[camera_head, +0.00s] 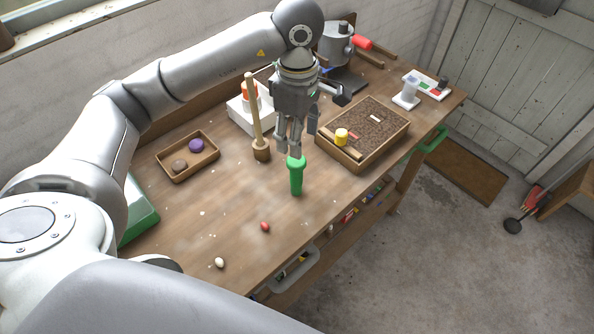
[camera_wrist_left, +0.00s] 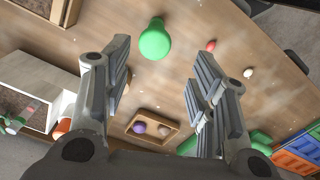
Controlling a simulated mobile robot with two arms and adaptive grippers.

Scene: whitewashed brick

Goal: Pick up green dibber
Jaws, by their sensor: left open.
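The green dibber (camera_head: 296,176) stands upright on the wooden workbench (camera_head: 210,232), its rounded knob on top. In the left wrist view the dibber (camera_wrist_left: 155,40) shows from above, beyond the fingertips and between the two fingers' lines. My left gripper (camera_head: 293,147) comes in from the left and points down just above and behind the dibber. Its fingers are apart and empty in the left wrist view (camera_wrist_left: 160,70). The fingertips overlap the dibber's top in the head view, so I cannot tell whether they touch. My right gripper is out of view.
A wooden mallet-like tool (camera_head: 261,150) stands close left of the gripper. A soil-filled tray (camera_head: 343,158) with a yellow piece (camera_head: 341,136) is close right. A small tray (camera_head: 188,175) holds purple and brown pieces. Red (camera_head: 265,226) and white (camera_head: 219,262) bits lie on clear bench in front.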

